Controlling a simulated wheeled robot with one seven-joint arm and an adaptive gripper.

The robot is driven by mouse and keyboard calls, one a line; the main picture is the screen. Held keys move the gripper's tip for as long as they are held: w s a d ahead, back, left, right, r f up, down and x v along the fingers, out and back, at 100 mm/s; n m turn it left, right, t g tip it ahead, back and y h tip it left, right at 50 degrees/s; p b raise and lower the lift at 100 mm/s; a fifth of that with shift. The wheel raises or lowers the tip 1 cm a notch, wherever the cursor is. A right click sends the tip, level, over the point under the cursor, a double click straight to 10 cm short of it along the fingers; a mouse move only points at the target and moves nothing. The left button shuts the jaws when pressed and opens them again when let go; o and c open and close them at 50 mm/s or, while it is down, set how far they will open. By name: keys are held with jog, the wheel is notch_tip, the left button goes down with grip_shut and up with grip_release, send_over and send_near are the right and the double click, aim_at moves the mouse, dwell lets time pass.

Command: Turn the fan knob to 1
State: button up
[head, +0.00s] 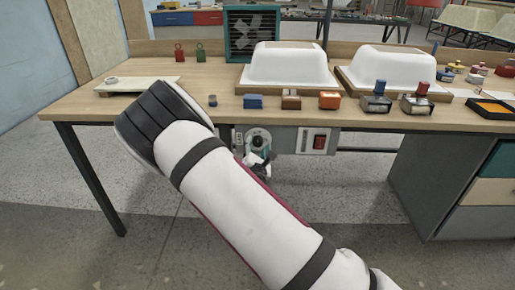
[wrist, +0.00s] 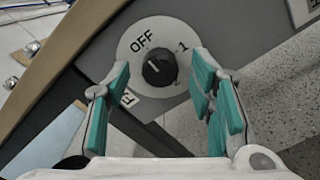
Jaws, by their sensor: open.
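The fan knob (wrist: 159,68) is black and round, on a pale dial (wrist: 128,50) marked OFF, 1 and 2. Its pale mark appears to point to the upper left, toward OFF. In the head view the dial (head: 258,136) shows on a grey panel under the table's front edge. My gripper (wrist: 162,66) is open, its teal finger pads on either side of the knob in the picture. I cannot tell whether they touch it. In the head view my gripper (head: 254,159) is small and partly hidden by my forearm.
A teal box (head: 229,36) that looks like the fan stands at the back of the wooden table (head: 200,77). A red switch (head: 319,142) is right of the dial. White shells (head: 288,66), stamps and small blocks stand on the table. A drawer cabinet (head: 455,185) stands below right.

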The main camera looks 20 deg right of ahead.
jog(key=shift+w+d, duration=0.1)
jog(key=shift+w, duration=0.25)
jog(key=c, duration=1.2)
jog(key=shift+o, duration=0.2)
